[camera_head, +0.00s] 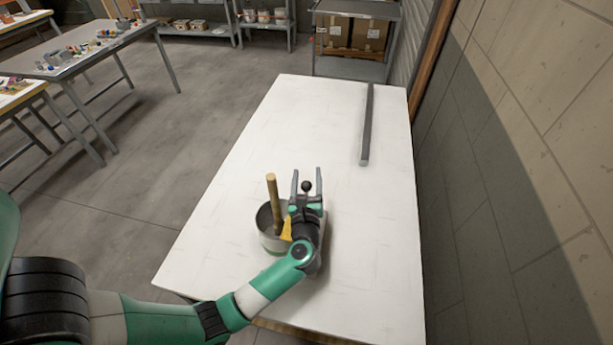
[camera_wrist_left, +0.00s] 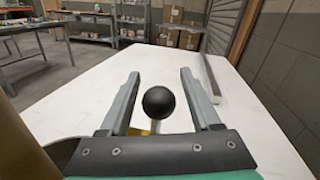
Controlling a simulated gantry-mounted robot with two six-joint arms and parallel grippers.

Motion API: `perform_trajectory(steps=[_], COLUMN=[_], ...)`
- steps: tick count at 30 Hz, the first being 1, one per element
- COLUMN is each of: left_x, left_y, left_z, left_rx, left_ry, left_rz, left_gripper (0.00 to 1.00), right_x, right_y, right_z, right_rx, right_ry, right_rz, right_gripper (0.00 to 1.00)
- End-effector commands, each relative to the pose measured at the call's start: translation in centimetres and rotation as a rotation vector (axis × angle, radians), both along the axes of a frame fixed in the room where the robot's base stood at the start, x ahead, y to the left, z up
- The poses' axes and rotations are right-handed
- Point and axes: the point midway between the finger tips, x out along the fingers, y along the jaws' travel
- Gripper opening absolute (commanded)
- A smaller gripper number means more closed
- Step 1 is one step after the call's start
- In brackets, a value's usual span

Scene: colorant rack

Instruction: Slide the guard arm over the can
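A round metal can (camera_head: 266,238) stands near the front of the white table. A wooden stick (camera_head: 273,200) rises out of it. My left gripper (camera_head: 306,172) is just right of the can, open, with its fingers pointing toward the far end of the table. A black ball knob (camera_head: 306,186) shows between the fingers. In the left wrist view the knob (camera_wrist_left: 158,102) sits on a pale rod, with a gap to each finger. A yellow piece (camera_head: 286,229) shows between can and gripper; I cannot tell whether it belongs to the guard arm. My right gripper is not in view.
A long grey bar (camera_head: 366,130) lies on the far right of the white table (camera_head: 240,150). The table's middle is clear. A wall (camera_head: 530,130) runs along the right side. A cart with cardboard boxes (camera_head: 352,34) stands beyond the far end.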

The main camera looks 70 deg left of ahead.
Motion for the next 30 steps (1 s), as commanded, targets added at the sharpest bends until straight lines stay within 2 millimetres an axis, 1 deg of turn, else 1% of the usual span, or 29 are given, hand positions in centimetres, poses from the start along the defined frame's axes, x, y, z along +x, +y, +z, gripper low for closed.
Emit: perform_trajectory(steps=[8,11,14,21,24,27,30], left_x=[0.0,-0.2,-0.7,-3.1,-4.0,-4.6,-4.9], left_y=[0.0,-0.5,-1.8,-7.0,-8.8,-10.0,-10.5], left_z=[0.0,0.0,0.0,0.0,0.0,0.0,0.0], left_rx=[-0.001,-0.001,-0.001,-0.001,0.000,0.000,0.001], left_ry=[0.000,0.002,0.002,0.002,0.001,0.002,0.001], left_rz=[0.000,-0.002,-0.005,-0.008,-0.007,-0.004,-0.002], left_gripper=[0.69,0.69,0.69,0.69,0.69,0.69,0.69], right_x=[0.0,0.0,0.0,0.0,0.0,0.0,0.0], right_y=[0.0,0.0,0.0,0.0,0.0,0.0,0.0], right_z=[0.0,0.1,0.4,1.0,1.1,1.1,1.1], right_rx=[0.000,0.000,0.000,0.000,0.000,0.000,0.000], right_ry=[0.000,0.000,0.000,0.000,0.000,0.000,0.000], right_rz=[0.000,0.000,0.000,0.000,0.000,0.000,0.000], right_gripper=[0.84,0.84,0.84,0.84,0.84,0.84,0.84])
